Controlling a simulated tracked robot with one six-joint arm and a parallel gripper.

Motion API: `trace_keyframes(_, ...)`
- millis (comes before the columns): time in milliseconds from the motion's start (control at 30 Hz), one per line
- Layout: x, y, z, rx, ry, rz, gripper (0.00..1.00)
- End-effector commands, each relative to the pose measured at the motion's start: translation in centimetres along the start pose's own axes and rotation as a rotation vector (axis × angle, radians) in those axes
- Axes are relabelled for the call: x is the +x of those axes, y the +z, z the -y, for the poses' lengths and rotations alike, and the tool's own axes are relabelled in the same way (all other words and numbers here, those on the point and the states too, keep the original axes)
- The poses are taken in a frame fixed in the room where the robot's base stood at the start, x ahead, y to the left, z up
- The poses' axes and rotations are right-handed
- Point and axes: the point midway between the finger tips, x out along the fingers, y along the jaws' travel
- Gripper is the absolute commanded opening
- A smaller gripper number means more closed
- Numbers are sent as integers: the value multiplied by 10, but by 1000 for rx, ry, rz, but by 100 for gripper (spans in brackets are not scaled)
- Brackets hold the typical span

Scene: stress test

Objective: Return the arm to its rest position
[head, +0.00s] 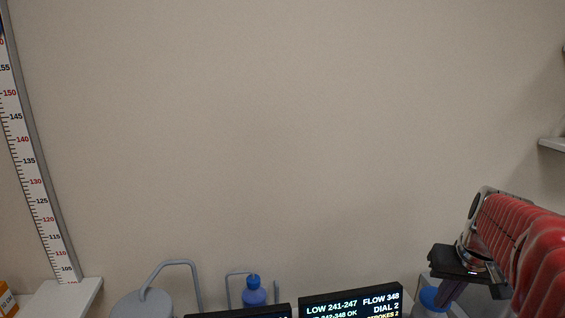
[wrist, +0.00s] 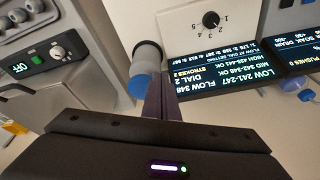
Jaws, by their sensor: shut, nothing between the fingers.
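My gripper (head: 447,299) is at the lower right of the head view, at the end of my red arm. Its black body hides part of what stands behind it. In the wrist view my gripper (wrist: 161,92) points up the picture, with its two dark fingers together and nothing between them. A grey cylinder with a blue end (wrist: 146,70) shows just left of the fingertips; I cannot tell whether they touch it. In the head view a blue round part (head: 432,298) shows beside the fingers.
Display panels (head: 350,303) stand at the bottom of the head view, near a blue bottle (head: 254,292) and a grey handled vessel (head: 143,303). A height scale (head: 38,170) is at left, a shelf (head: 552,144) at right. In the wrist view a dial (wrist: 211,20) and an OFF panel (wrist: 38,60) show.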

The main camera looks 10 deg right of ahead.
Motion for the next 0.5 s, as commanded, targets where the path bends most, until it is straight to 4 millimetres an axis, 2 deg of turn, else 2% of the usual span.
trace_keyframes(33, -1, 8, 14, 1, 3, -4, 0)
trace_keyframes(200, -3, 37, 58, 4, 12, -19, 0)
trace_keyframes(500, -7, 93, 126, -69, 2, -66, 0)
